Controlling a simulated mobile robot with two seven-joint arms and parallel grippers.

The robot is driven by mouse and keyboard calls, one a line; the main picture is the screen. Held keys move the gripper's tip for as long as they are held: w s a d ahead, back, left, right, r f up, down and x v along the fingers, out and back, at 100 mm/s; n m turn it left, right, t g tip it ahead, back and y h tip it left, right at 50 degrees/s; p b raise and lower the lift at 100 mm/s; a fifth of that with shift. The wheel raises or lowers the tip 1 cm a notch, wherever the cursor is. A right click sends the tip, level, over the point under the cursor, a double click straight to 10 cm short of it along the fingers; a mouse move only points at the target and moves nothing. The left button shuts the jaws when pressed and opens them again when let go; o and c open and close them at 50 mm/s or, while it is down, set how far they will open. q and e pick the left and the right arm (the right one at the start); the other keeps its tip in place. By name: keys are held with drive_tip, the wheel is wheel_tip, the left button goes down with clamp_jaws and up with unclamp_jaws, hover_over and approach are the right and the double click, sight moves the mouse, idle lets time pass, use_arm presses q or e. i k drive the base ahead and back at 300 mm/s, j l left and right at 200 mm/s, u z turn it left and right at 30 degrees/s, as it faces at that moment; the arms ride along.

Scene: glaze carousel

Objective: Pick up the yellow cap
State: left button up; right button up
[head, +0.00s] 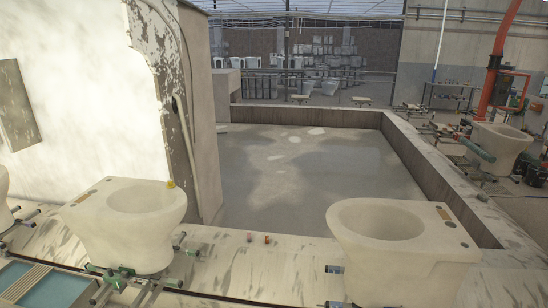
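A small yellow cap (171,184) sits at the right end of the rim of the left cream toilet bowl (150,228). It is tiny in the head view, so its exact shape is hard to tell. Neither of my grippers shows in this view, and nothing is seen touching the cap.
A second cream toilet bowl (395,255) stands at the front right. The left bowl rests on a metal support with green clamps (118,274). Small reddish pieces (267,239) lie on the pale ledge (225,258) between the bowls. A worn white wall (85,85) rises behind the left bowl.

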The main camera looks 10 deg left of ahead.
sight(170, 184)
drive_tip(key=i+j+u, duration=0.25)
drive_tip(key=i, duration=0.8)
drive_tip(key=i+u, duration=0.25)
drive_tip(key=i, duration=0.85)
drive_tip(key=i+u, duration=0.45)
drive_tip(key=i+l+u, duration=0.2)
drive_tip(key=u, duration=0.25)
drive_tip(key=i+l+u, duration=0.25)
drive_tip(key=u, duration=0.2)
drive_tip(key=i+l+u, duration=0.55)
drive_tip(key=l+u, duration=0.3)
drive_tip(key=i+l+u, duration=0.1)
drive_tip(key=l+u, duration=1.25)
drive_tip(key=l, duration=0.2)
drive_tip(key=k, duration=0.05)
